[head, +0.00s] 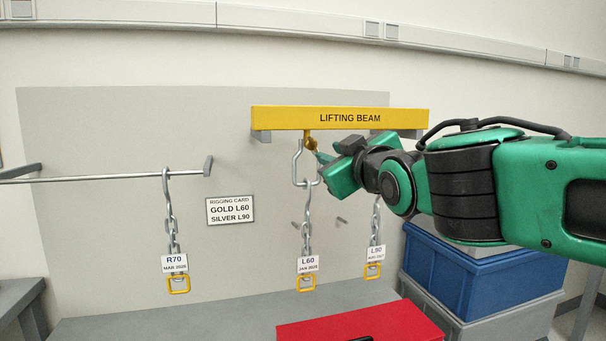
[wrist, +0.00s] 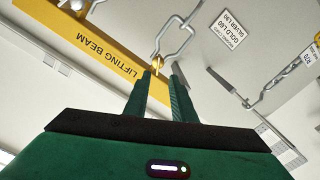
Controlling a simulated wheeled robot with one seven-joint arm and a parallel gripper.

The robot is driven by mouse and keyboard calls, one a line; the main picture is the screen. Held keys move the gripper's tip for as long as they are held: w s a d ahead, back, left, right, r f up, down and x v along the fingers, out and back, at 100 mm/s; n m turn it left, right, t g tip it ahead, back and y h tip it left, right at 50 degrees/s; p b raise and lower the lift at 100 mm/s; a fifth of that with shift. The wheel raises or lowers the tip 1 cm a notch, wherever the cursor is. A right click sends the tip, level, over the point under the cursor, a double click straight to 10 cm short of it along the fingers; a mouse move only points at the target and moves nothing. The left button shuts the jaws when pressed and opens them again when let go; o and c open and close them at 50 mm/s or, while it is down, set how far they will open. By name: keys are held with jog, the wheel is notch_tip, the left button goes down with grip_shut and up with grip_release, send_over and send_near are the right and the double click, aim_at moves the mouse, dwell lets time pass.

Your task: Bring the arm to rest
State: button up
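My gripper (head: 322,158) is close under the yellow lifting beam (head: 350,118), beside a gold fitting (head: 310,141). In the wrist view my two green fingers (wrist: 162,72) stand apart with a gap between them. The gold fitting (wrist: 157,62) is at or just past their tips; I cannot tell whether they touch it. A silver hook link (head: 298,160) hangs under the beam at the gold fitting. The chain tagged L60 (head: 307,240) hangs from this link. My arm comes in from the right and hides part of the beam's right underside.
The L90 chain (head: 376,225) hangs below my gripper, its top hidden. The R70 chain (head: 170,215) hangs on a rail (head: 100,178) at left. A rigging card (head: 230,210) is on the panel. A red box (head: 360,325) and blue crate (head: 470,270) stand below.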

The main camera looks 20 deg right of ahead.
jog(key=shift+d+f, duration=0.1)
jog(key=s+d+f+m+g+h, duration=0.2)
jog(key=s+d+f+m+g, duration=0.15)
jog(key=d+f, duration=0.5)
jog(key=s+d+f+m+g+h, duration=0.15)
jog(key=d+f+g, duration=0.4)
jog(key=f, duration=0.55)
jog(key=s+d+f+m+g+y, duration=0.1)
jog(key=s+f+m+g+y, duration=0.1)
jog(key=s+f, duration=0.6)
jog(key=s+d+f+m+g+y, duration=0.1)
jog(key=s+f+m+g, duration=0.4)
jog(key=s, duration=1.1)
notch_tip(320, 180, down, 3)
jog(key=shift+d+g+y, duration=0.35)
jog(key=shift+d+g, duration=0.25)
jog(key=shift+g, duration=0.5)
jog(key=shift+w, duration=0.1)
jog(key=shift+w+f, duration=0.25)
jog(key=shift+w, duration=0.35)
